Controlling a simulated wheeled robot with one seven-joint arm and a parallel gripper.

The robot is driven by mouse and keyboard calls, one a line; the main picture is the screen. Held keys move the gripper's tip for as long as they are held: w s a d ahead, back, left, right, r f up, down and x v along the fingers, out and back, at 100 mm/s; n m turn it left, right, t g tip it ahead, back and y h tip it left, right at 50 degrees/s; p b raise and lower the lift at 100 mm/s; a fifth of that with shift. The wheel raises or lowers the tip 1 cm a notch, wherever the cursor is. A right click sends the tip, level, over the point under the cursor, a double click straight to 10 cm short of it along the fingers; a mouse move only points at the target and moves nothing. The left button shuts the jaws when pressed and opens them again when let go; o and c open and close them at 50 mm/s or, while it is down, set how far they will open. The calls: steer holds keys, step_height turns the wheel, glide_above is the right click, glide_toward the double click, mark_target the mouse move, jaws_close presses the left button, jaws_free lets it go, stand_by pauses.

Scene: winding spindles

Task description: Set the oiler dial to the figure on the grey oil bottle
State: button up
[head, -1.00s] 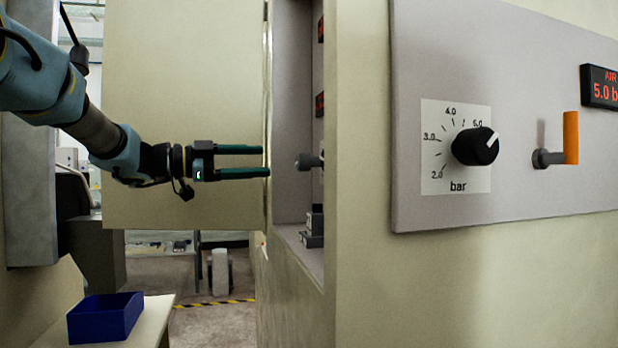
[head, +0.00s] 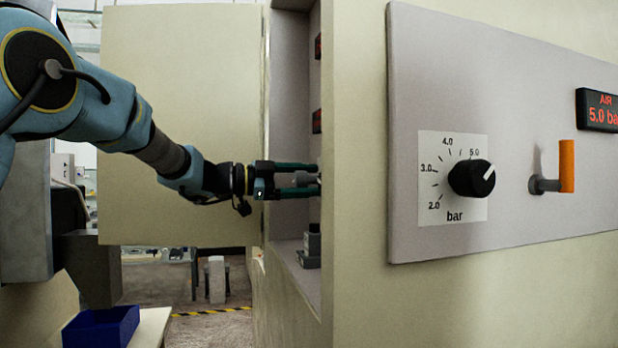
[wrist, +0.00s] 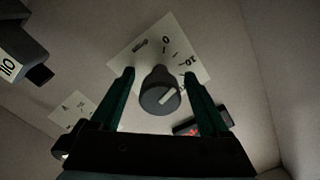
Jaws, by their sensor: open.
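My gripper (head: 317,179) reaches into the open cabinet, its fingers open on either side of a grey knob (head: 302,179). In the wrist view the knob (wrist: 160,95) has a white pointer line and stands between the open fingers, with gaps visible. Behind it is a white scale plate (wrist: 150,50) where a "0" and what looks like "10" show; other marks are hard to read.
A black pressure knob marked bar (head: 471,178), an orange-handled lever (head: 566,166) and an AIR display (head: 600,109) are on the outer panel at right. The cabinet door (head: 180,120) stands open. A blue bin (head: 100,328) is at lower left. Another white plate (wrist: 72,110) shows in the wrist view.

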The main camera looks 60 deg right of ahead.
steer(key=shift+c, duration=0.4)
jaws_close()
